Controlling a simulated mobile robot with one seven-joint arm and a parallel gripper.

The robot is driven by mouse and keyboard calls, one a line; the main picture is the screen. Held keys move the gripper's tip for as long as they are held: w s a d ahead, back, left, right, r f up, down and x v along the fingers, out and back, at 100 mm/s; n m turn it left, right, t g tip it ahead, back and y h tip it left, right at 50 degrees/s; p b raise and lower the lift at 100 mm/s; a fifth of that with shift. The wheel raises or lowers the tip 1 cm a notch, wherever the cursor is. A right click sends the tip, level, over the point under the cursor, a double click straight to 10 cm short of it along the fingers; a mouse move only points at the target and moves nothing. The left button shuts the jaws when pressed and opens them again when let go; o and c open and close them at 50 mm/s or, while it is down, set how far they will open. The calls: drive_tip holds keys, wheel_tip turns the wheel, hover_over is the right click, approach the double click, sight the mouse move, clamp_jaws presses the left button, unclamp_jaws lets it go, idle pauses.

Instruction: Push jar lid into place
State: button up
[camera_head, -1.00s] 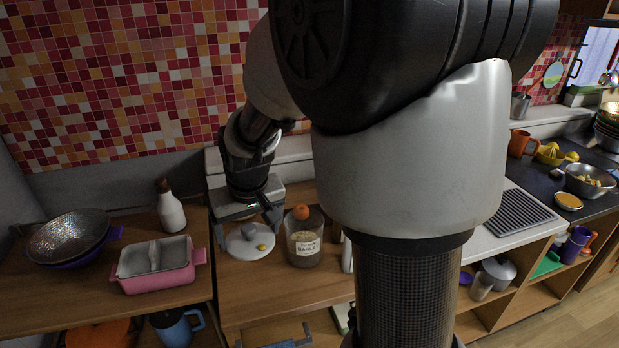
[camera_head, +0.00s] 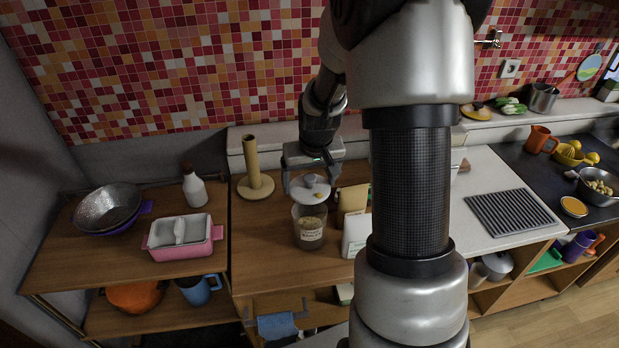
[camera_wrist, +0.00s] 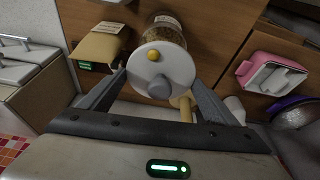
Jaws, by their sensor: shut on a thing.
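The glass jar (camera_head: 309,228), labelled barley, stands upright on the wooden counter. Its round white lid (camera_head: 310,188) has a grey knob and a small yellow dot on top. In the head view the lid is at the jar's back rim. In the wrist view the lid (camera_wrist: 168,62) covers part of the jar (camera_wrist: 165,30), whose mouth is hidden; I cannot tell whether they touch.
A wooden paper-roll stand (camera_head: 253,170) stands left of the jar. A pink dish (camera_head: 184,238) is farther left. The counter in front of the jar is clear.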

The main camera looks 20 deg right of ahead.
drive_tip(key=shift+f+b, duration=2.55)
drive_tip(key=shift+f, duration=0.35)
drive_tip(key=shift+f+b, duration=0.95)
drive_tip(key=shift+f, duration=0.15)
drive_tip(key=o, duration=1)
drive_tip(key=shift+r, duration=0.1)
drive_tip(key=v, duration=1.7)
drive_tip(key=shift+r, duration=0.2)
drive_tip(key=shift+s+a, duration=0.1)
